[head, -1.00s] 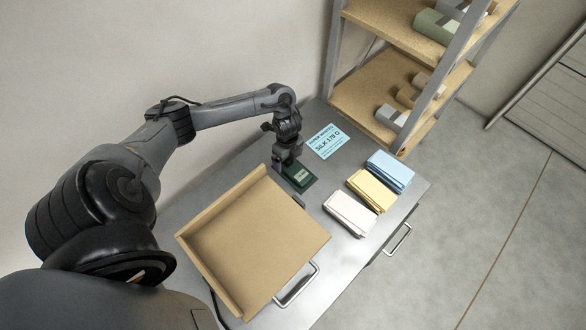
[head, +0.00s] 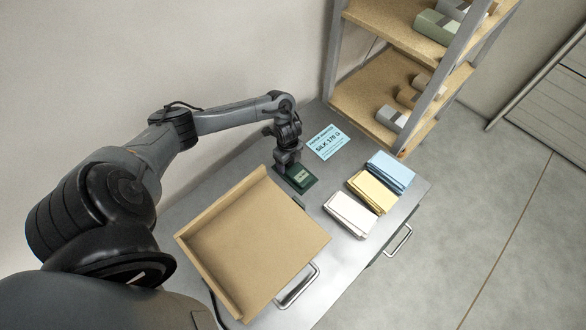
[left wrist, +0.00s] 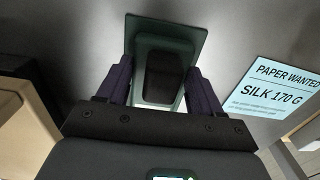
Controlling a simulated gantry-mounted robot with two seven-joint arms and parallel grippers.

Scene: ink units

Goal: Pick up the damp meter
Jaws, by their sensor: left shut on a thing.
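The damp meter (head: 301,177) is a dark green device with a pale display. It is on the grey cabinet top beyond the tan tray. My left gripper (head: 289,166) points down at its near-left end in the head view. In the left wrist view my left gripper (left wrist: 163,88) has a finger on each side of the meter's dark middle (left wrist: 163,75) and is shut on it. A wider green part of the meter or a plate under it shows around this in that view. I cannot tell whether the meter is lifted. My right gripper is not in view.
A tan open tray (head: 250,240) lies close in front. White (head: 350,212), yellow (head: 372,190) and blue (head: 391,172) paper stacks stand to the right. A light blue paper card (head: 327,142) lies behind.

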